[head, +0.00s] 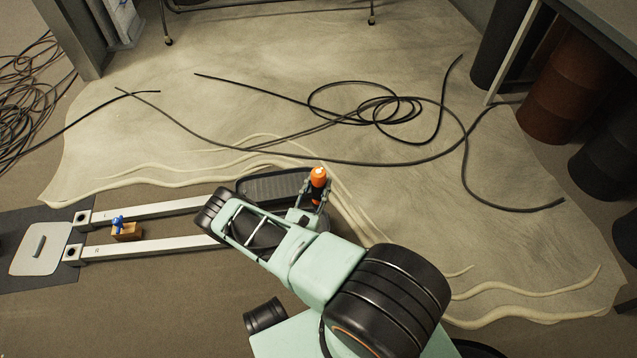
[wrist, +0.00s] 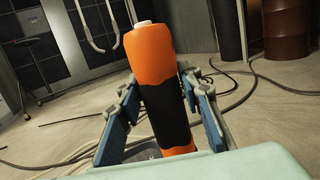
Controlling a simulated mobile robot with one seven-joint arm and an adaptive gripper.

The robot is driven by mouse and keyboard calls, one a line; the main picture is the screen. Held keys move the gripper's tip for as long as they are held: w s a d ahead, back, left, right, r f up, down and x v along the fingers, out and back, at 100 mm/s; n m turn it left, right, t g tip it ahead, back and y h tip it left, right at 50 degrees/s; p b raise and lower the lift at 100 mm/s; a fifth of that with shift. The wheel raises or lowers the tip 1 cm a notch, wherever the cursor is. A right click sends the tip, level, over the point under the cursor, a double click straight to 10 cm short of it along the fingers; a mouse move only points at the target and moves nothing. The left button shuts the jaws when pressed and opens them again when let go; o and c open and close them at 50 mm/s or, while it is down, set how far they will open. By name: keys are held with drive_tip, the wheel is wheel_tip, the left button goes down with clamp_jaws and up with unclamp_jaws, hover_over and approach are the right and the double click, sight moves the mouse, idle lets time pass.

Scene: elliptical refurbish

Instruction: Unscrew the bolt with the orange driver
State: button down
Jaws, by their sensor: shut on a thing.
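The orange driver (head: 318,178) has a black middle band and a pale cap on its upper end. It stands roughly upright between the fingers of my gripper (head: 314,197), which is shut on it. In the wrist view the driver (wrist: 152,56) fills the middle, tilted slightly, with the blue-padded fingers of my gripper (wrist: 160,88) on both sides. Its lower end is hidden behind the pale green housing. I cannot make out the bolt in either view; the area under the driver is hidden by my gripper and arm.
A dark oval pedal (head: 274,187) lies just left of the driver. Two pale rails (head: 150,246) run left, with a blue item (head: 118,222) on a brown block (head: 127,233) between them. Black cables (head: 375,105) lie on the floor behind. Barrels (head: 558,85) stand at right.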

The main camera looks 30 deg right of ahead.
sight(316, 199)
wheel_tip(316, 199, down, 4)
drive_tip(key=shift+r+b, duration=0.2)
drive_tip(key=shift+b, duration=1)
drive_tip(key=shift+f, duration=0.95)
